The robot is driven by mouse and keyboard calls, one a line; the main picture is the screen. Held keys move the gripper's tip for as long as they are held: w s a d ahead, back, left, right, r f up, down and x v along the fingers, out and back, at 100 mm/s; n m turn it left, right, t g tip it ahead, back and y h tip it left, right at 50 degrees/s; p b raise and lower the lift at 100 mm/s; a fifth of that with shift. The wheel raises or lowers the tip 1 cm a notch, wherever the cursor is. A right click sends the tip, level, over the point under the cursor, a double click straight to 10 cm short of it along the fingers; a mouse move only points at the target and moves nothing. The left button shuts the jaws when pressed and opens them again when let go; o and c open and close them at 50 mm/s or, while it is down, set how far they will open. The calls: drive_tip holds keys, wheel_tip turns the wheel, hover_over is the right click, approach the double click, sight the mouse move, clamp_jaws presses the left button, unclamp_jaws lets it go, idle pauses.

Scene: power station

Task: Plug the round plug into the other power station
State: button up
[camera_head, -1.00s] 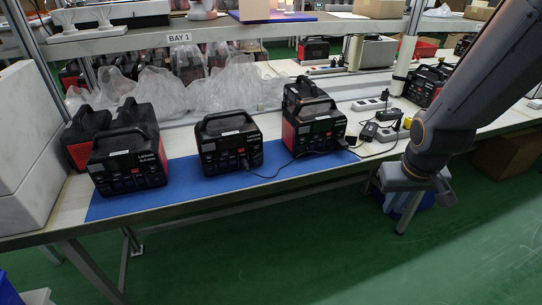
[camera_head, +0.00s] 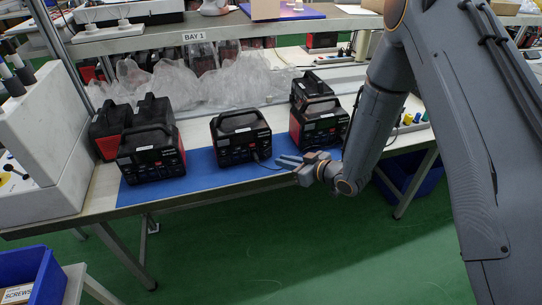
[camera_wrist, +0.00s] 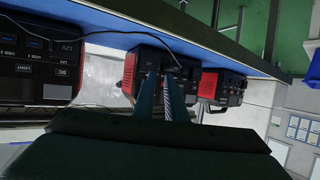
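Black-and-red power stations stand on the blue mat (camera_head: 205,181): a left one (camera_head: 150,155), a middle one (camera_head: 240,138) and a right one (camera_head: 318,125). A thin black cable (camera_head: 268,165) meets the middle station's front; its plug is too small to make out its shape. In the wrist view the cable (camera_wrist: 115,31) also ends at the middle station (camera_wrist: 135,73). My gripper (camera_head: 280,161) is in front of the mat, right of the middle station and apart from it. Its fingers (camera_wrist: 159,76) are parted and empty, pointing toward the middle station.
More stations stand behind the left (camera_head: 108,125) and right (camera_head: 310,86) ones. Clear plastic bags (camera_head: 230,82) lie behind them. A white block (camera_head: 45,150) stands at the left end. My arm hides much of the table's right side. Blue bins sit low, one at front left (camera_head: 30,272).

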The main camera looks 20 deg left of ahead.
sight(266, 156)
drive_tip(key=shift+p+x, duration=0.9)
drive_tip(key=shift+x, duration=2.65)
clamp_jaws()
drive_tip(key=shift+a+m+t+h, duration=0.75)
drive_tip(key=shift+m+t+h, duration=0.15)
drive_tip(key=shift+m+t, duration=0.35)
drive_tip(key=shift+a+m+t+h+b, duration=0.3)
drive_tip(key=shift+m+t+h, duration=0.25)
drive_tip(key=shift+m+h, duration=0.15)
drive_tip(key=shift+a+m+t+h+b, duration=0.2)
drive_tip(key=shift+a+m+t+h, duration=0.15)
drive_tip(key=shift+m+t+h, duration=0.3)
unclamp_jaws()
